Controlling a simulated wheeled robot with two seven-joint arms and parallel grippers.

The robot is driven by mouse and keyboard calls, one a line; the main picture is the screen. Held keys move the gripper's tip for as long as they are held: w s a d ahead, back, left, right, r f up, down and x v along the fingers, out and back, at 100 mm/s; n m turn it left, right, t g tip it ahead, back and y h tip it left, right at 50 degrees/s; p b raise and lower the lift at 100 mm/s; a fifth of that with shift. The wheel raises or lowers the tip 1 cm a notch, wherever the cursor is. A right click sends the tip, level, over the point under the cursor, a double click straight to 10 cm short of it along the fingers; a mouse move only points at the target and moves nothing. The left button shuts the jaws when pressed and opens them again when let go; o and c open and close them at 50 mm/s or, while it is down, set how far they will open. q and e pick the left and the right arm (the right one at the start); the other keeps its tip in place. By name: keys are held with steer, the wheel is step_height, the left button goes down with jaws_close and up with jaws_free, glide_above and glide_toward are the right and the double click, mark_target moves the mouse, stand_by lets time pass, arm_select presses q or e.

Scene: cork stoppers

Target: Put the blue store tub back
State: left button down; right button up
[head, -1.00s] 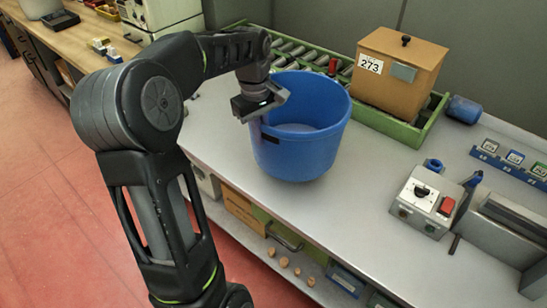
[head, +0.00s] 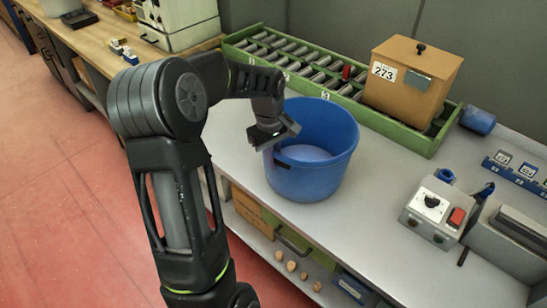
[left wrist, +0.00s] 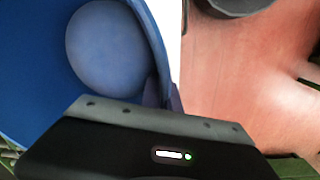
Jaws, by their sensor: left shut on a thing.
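The blue tub (head: 318,175) is upright at the front edge of the grey bench (head: 345,235). I cannot tell whether its base touches the bench top. Its inside looks empty, with a paler round floor. My left gripper (head: 278,143) is shut on the tub's left rim wall, by a dark slot. In the left wrist view the tub's blue inside (left wrist: 45,70) fills the left, and the dark fingers (left wrist: 164,95) sit at its wall. My right gripper is not in view.
A green roller tray (head: 388,133) runs along the back, with a brown box marked 273 (head: 412,85) on it. A switch box (head: 436,212) stands at the right. Several corks (head: 291,266) lie on the lower shelf. Bench between tub and switch box is clear.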

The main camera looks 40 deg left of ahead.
arm_select(q)
steer(key=shift+f, duration=0.15)
steer(key=c, duration=1.6)
jaws_free()
step_height(320, 180, up, 12)
steer(key=b, duration=0.1)
steer(key=shift+s+a+r, duration=0.15)
steer(key=shift+s+r, duration=0.05)
steer(key=shift+s, duration=0.15)
